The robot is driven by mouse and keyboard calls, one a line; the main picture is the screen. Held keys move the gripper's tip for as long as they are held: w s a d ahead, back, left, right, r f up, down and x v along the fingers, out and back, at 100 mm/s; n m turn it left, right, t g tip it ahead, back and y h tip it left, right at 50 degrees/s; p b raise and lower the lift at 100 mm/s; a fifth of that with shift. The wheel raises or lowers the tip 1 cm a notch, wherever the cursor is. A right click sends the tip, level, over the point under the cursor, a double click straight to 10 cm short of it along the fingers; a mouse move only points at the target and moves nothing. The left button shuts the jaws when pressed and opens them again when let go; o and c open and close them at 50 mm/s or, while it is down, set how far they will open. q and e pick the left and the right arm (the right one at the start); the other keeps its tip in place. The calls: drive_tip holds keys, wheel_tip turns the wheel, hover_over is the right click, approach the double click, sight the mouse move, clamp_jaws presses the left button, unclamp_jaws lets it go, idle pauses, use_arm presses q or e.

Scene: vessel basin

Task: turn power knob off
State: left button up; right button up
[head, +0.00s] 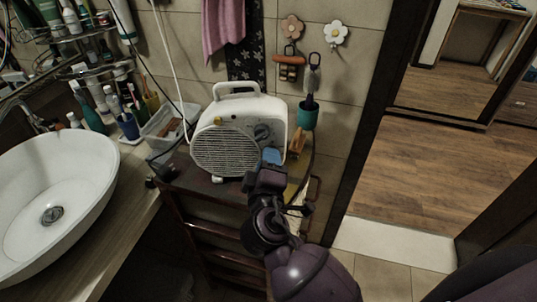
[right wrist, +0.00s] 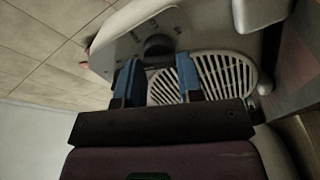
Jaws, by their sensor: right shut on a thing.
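A cream fan heater (head: 239,106) with a round grille stands on a small dark table. A dark round knob (head: 262,131) shows on the right part of its front, just above my right gripper (head: 271,157). In the right wrist view, the blue fingertips of my right gripper (right wrist: 156,64) sit either side of a dark knob (right wrist: 158,45) on the heater panel (right wrist: 130,42), beside the grille (right wrist: 215,76). My right gripper is shut on the knob; the exact contact is dark and partly hidden. My left gripper is not in view.
A white basin (head: 55,188) is at the left, with bottles and a clear bin (head: 168,128) behind it. A teal cup (head: 307,115) hangs on the wall right of the heater. A doorway and wood floor (head: 420,165) lie further right.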

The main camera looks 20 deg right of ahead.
drive_tip(key=shift+n+p, duration=0.55)
drive_tip(key=shift+n, duration=0.25)
drive_tip(key=o, duration=0.9)
drive_tip(key=shift+o, duration=0.2)
drive_tip(key=b+v, duration=0.2)
drive_tip(key=v, duration=0.8)
drive_tip(key=shift+s, duration=0.4)
